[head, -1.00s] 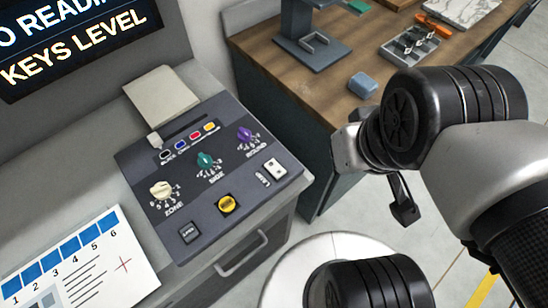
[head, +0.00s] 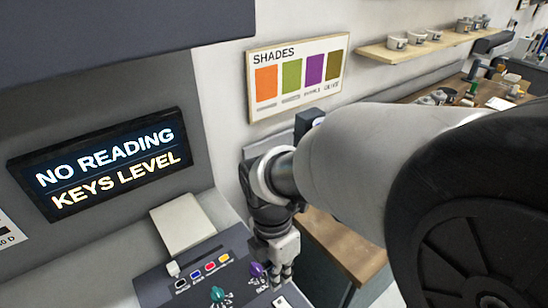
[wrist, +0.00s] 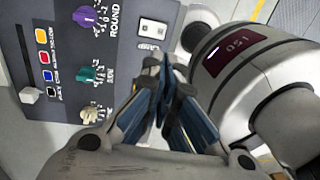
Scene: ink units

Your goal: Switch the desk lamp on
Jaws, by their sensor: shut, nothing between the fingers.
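My gripper (head: 287,272) points down over the right side of the dark control panel (head: 153,288). In the wrist view its fingertips (wrist: 166,66) are together with nothing between them, close to a white rocker switch (wrist: 152,29) on the panel. I cannot tell whether they touch the panel.
The panel has a purple knob (wrist: 88,17), a green knob (wrist: 88,73), a cream knob (wrist: 90,115) and several coloured buttons. A lit screen (head: 105,160) reads "NO READING KEYS LEVEL". A SHADES board (head: 297,77) hangs behind my arm. A wooden desk (head: 340,245) stands right.

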